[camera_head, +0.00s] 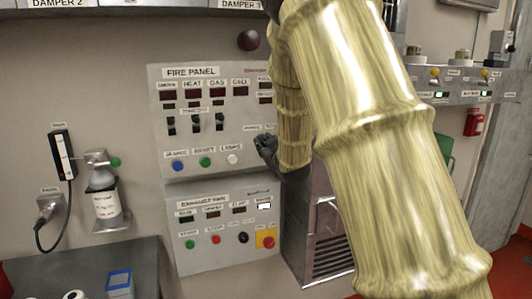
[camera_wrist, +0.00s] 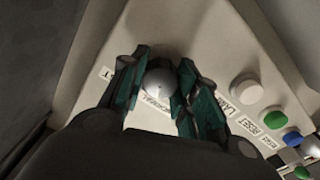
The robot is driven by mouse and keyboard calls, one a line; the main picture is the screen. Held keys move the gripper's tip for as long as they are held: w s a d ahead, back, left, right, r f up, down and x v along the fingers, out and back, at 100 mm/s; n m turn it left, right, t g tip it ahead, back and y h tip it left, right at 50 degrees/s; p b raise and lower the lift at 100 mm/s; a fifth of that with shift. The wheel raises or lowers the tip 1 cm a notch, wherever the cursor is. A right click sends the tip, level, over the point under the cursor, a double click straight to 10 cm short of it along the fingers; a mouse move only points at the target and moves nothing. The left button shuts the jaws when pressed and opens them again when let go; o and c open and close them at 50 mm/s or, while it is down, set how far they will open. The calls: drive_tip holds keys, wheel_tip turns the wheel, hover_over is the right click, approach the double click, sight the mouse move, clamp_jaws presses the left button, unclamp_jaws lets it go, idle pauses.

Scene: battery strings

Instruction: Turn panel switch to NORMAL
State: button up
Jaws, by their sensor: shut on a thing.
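The grey FIRE PANEL (camera_head: 213,85) is on the wall in the head view. At its lower right, my gripper (camera_head: 266,149) reaches the switch area and hides the switch. In the wrist view, a round pale grey switch knob (camera_wrist: 160,82) sits between the two dark green fingers of my gripper (camera_wrist: 161,94). The fingers are shut on it from both sides. A label ending in "MAL" shows just below the knob, and a partly cut-off label ending in T is to the left. The knob's pointer direction cannot be made out.
White, green and blue buttons (camera_head: 205,162) line the panel's lower edge, left of my gripper. A vented metal box (camera_head: 325,235) stands below my arm. A wall handset (camera_head: 63,153) hangs at left.

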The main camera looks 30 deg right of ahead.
drive_tip(key=shift+n+b, duration=0.8)
drive_tip(key=shift+n, duration=0.3)
